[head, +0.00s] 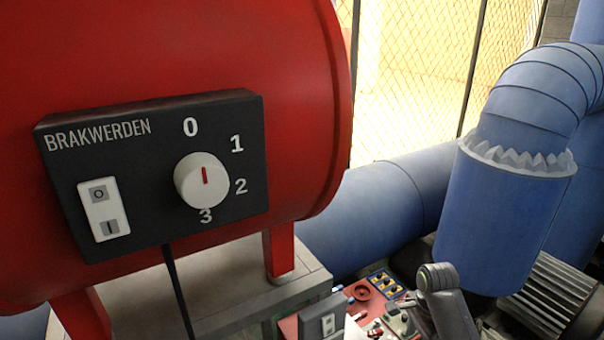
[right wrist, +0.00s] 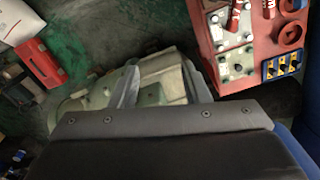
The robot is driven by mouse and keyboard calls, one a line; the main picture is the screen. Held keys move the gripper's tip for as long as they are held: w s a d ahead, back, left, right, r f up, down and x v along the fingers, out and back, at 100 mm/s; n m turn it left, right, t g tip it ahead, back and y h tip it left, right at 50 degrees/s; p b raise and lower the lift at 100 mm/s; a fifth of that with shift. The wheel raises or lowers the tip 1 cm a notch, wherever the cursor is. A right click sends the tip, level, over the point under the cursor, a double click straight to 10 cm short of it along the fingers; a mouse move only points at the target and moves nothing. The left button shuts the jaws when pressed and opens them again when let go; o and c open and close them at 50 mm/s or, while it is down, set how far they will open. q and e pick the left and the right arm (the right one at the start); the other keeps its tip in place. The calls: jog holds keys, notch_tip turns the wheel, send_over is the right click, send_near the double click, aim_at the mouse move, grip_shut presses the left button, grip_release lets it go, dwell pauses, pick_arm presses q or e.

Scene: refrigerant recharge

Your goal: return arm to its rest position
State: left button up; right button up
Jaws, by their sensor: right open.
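My right gripper (right wrist: 160,88) shows in the right wrist view with its two fingers spread apart and nothing between them. A pale, blurred, rounded object (right wrist: 155,78) lies beyond the fingers, and I cannot tell what it is. In the head view a link of my arm (head: 445,300) rises at the bottom right of centre, but its gripper is not clearly visible there. My left arm and gripper are in neither view.
A red tank (head: 180,45) with a dark dial panel (head: 150,215) fills the left. Blue pipes (head: 505,210) stand right. A red tray (right wrist: 208,60) with fittings is at the wrist view's upper right; a red case (right wrist: 40,62) lies on the green-stained floor.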

jog(key=s+d+f+n, duration=0.1)
jog(key=s+f+n, duration=0.1)
jog(key=s+f, duration=0.6)
jog(key=s+d+f+n, duration=0.2)
jog(key=s+f+n, duration=0.15)
jog(key=f, duration=0.85)
jog(key=s+d+f+n, duration=0.1)
jog(key=s+f+n, duration=0.1)
jog(key=s+f, duration=0.6)
jog(key=s+f+n, duration=0.3)
jog(key=s+f, duration=0.3)
jog(key=s, duration=0.7)
jog(key=s+f+n+t+h, duration=0.1)
jog(key=s+f+n, duration=0.3)
jog(key=s, duration=1)
notch_tip(320, 180, down, 3)
jog(key=shift+s+a+f, duration=0.1)
jog(key=shift+s+a, duration=0.05)
jog(key=shift+a, duration=0.3)
